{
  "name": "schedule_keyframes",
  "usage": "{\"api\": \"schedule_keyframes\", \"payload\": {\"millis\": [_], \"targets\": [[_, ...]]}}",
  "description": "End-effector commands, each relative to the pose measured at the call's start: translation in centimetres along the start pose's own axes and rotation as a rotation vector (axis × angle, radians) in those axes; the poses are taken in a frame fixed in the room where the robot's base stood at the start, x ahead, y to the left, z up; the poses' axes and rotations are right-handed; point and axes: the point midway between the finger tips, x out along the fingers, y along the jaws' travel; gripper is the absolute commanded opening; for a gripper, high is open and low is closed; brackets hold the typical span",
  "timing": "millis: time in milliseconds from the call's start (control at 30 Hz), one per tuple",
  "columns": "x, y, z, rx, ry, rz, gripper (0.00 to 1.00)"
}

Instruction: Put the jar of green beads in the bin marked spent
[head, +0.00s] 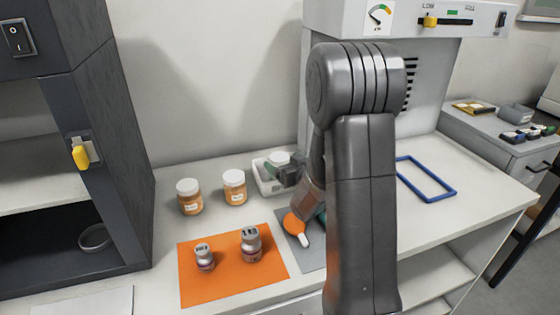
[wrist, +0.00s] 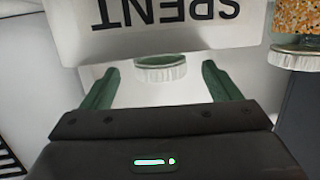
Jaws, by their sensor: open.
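The white bin (head: 263,184) stands at the back of the table; its SPENT label shows upside down in the wrist view (wrist: 163,25). A jar with a white lid (head: 279,157) stands inside it. In the wrist view the jar's lid (wrist: 160,73) shows past the bin's rim, with a thin greenish band; the rest is hidden by the bin wall. My gripper (head: 283,172) is open at the bin, its green fingers on either side of the lid with gaps, not holding it.
Two jars of orange beads (head: 189,197) (head: 234,188) stand left of the bin. Two small grey-topped items (head: 204,257) (head: 250,244) stand on an orange mat (head: 200,290). An orange-and-white tool (head: 295,226) lies on a grey mat. A blue frame (head: 440,195) lies to the right.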

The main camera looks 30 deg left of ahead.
Motion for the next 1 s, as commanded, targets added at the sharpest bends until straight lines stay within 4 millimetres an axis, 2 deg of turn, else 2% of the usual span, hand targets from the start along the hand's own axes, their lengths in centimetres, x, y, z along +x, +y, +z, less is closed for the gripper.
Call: {"api": "schedule_keyframes", "payload": {"millis": [33, 200, 400, 600, 1000], "targets": [[-1.3, 0.1, 0.1, 0.0, 0.001, 0.003, 0.83], [-5.0, 0.1, 0.1, 0.001, 0.001, 0.004, 0.83], [-7.8, 0.1, 0.0, -0.001, 0.001, 0.001, 0.83], [-8.7, 0.0, 0.0, 0.0, 0.0, 0.001, 0.83], [-8.7, 0.0, 0.0, 0.0, 0.0, 0.0, 0.81]]}}
